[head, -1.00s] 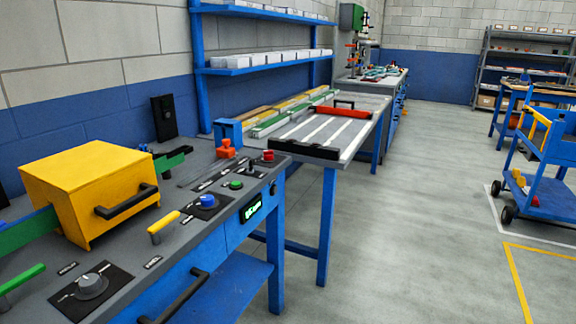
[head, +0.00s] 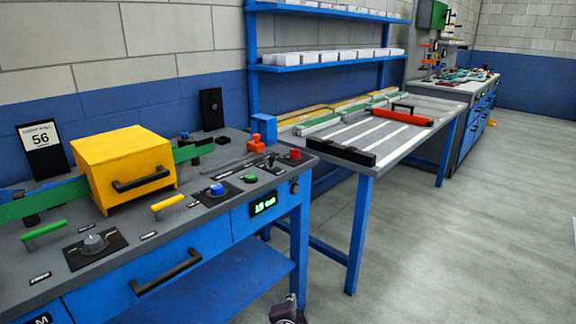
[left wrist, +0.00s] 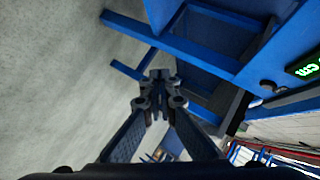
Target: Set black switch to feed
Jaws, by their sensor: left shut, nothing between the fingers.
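A small black switch (head: 268,163) stands on a dark plate on the grey bench top (head: 225,215), between the green button (head: 249,179) and the red button (head: 294,154). Its setting is too small to read. A round black knob (head: 294,187) sits on the bench's front face beside the green display (head: 263,204). My left gripper (head: 288,306) shows only in part at the bottom edge of the head view, low in front of the bench and apart from the switch. In the left wrist view the left gripper (left wrist: 158,85) is shut and empty. My right gripper is not in view.
A yellow box (head: 125,160) with a black handle, a grey dial (head: 95,243), a blue knob (head: 217,189) and a yellow lever (head: 168,203) are on the bench. A drawer handle (head: 166,271) sticks out in front. The floor at right (head: 470,230) is clear.

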